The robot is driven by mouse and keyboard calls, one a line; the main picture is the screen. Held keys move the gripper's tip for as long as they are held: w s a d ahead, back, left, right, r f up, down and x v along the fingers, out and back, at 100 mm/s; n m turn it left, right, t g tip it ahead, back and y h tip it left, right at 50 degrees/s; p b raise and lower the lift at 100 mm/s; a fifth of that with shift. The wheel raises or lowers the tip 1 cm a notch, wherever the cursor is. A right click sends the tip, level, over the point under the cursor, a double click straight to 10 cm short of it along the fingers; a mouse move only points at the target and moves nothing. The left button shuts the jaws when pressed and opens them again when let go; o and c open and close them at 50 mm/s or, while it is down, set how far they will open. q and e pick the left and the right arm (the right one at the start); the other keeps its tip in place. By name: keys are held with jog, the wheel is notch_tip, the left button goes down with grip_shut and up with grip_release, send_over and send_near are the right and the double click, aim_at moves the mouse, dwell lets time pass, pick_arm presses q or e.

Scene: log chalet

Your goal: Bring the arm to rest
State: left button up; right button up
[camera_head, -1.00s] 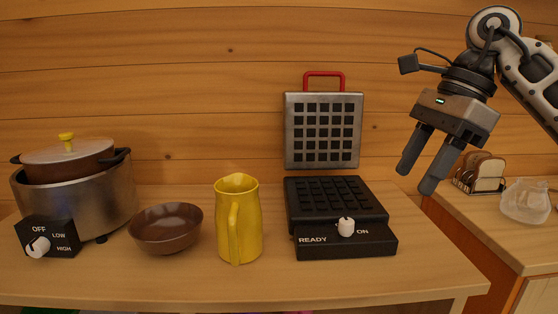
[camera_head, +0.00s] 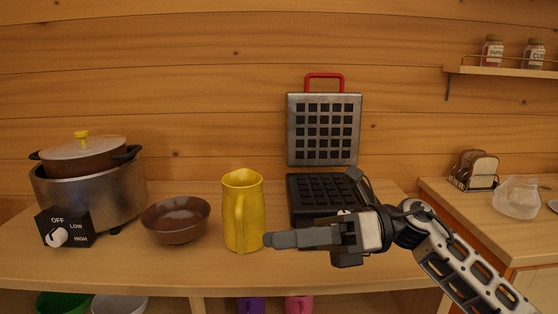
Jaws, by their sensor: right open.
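My right gripper (camera_head: 290,239) is low in front of the waffle maker, its fingers pointing left, with nothing seen in it. From this side the fingers overlap one another. The fingertips appear close to the yellow pitcher (camera_head: 243,205); I cannot tell whether they touch it. My right arm (camera_head: 465,265) comes in from the lower right. The waffle maker (camera_head: 324,130) stands open with its lid up and red handle on top; the gripper hides much of its base and front panel. My left gripper is not in view.
A slow cooker (camera_head: 90,190) stands at the left of the counter (camera_head: 180,268), with a brown bowl (camera_head: 176,222) beside it. A toast rack (camera_head: 474,171) and a glass jar (camera_head: 515,197) stand on the right counter. A shelf (camera_head: 505,71) with spice jars is above. Coloured containers show below the counter.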

jog(key=d+f+n+t+h, duration=0.3)
jog(key=f+n+t, duration=0.35)
jog(key=n, duration=0.45)
jog(key=d+f+n+t+h+p, duration=0.1)
jog(key=d+f+n+t+h, duration=0.3)
jog(key=n+t, duration=0.55)
jog(key=d+f+n+t+h, duration=0.1)
jog(key=f+n+t+h, duration=0.2)
jog(key=f+n+t, duration=0.7)
jog(key=s+d+f+m+g+h, duration=0.2)
jog(key=s+f+m+g, duration=0.1)
jog(key=s+f+g, duration=0.2)
jog(key=s+d+f+m+g+h, duration=0.2)
jog(key=s+f+m+g, duration=0.1)
jog(key=s+f+g, duration=0.3)
jog(key=shift+s+d+f+g+h+p, duration=0.3)
jog(key=shift+s+f, duration=0.1)
jog(key=shift+s, duration=0.6)
jog(key=shift+c, duration=0.3)
